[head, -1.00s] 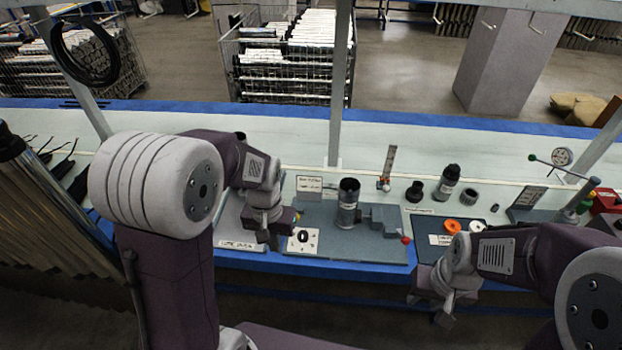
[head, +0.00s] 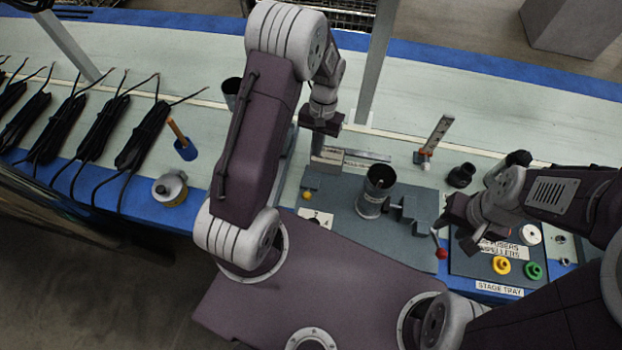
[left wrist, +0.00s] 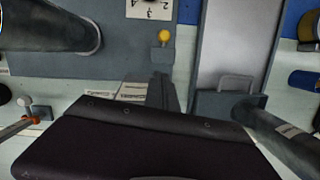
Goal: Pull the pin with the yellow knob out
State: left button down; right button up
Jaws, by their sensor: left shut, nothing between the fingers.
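The yellow knob (head: 307,195) sits at the left edge of the grey fixture plate (head: 345,225); its pin is mostly hidden. In the left wrist view the knob (left wrist: 164,37) is at upper centre, on a small grey block beside the plate. My left gripper (head: 318,152) is shut and empty, pointing down behind the knob and apart from it; its fingers (left wrist: 162,92) also show below the knob in the left wrist view. My right gripper (head: 455,235) is open and empty beside the fixture's right end, near a red-knobbed lever (head: 440,253).
A dark upright cylinder (head: 376,190) stands on the fixture plate. The stage tray (head: 470,265) with yellow and green rings lies at right. An orange-handled tool (head: 184,148) and black cable bundles (head: 145,135) lie at left. A post (head: 378,60) rises behind.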

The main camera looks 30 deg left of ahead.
pick_arm(q)
jog(key=b, duration=0.1)
send_near(309, 189)
jog(key=f, duration=0.1)
jog(key=w+f, duration=0.1)
jog(key=f, duration=0.1)
jog(key=w+f, duration=0.1)
jog(key=f, duration=0.1)
jog(key=shift+s+f, duration=0.15)
jog(key=shift+s, duration=0.4)
jog(key=shift+s+f, duration=0.15)
jog(key=shift+s, duration=0.4)
jog(key=shift+s+d+f, duration=0.1)
jog(key=shift+s+f, duration=0.15)
jog(key=shift+s, duration=0.3)
